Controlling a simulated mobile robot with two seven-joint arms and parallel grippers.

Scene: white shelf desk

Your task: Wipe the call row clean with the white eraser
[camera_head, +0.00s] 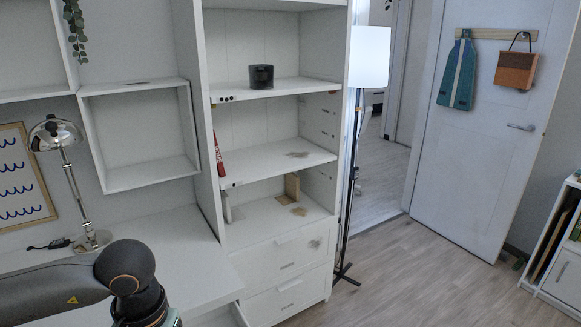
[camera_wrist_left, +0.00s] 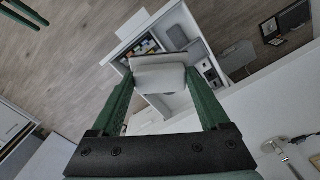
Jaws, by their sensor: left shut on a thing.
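My left gripper (camera_wrist_left: 162,85) is shut on the white eraser (camera_wrist_left: 160,77), a pale block held between its green fingertips in the left wrist view. In the head view my left arm comes in at the lower left; its wrist shows at the bottom edge, and the fingers and eraser are out of frame. A wooden-framed board (camera_head: 22,213) with rows of blue wavy lines stands at the far left. It is cut off by the frame edge, and I cannot make out which row is the call row.
A silver desk lamp (camera_head: 77,200) stands on the white desk (camera_head: 190,240) beside the board. A tall white shelf (camera_head: 262,170) holds a black container (camera_head: 261,77) and a red item (camera_head: 218,155).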

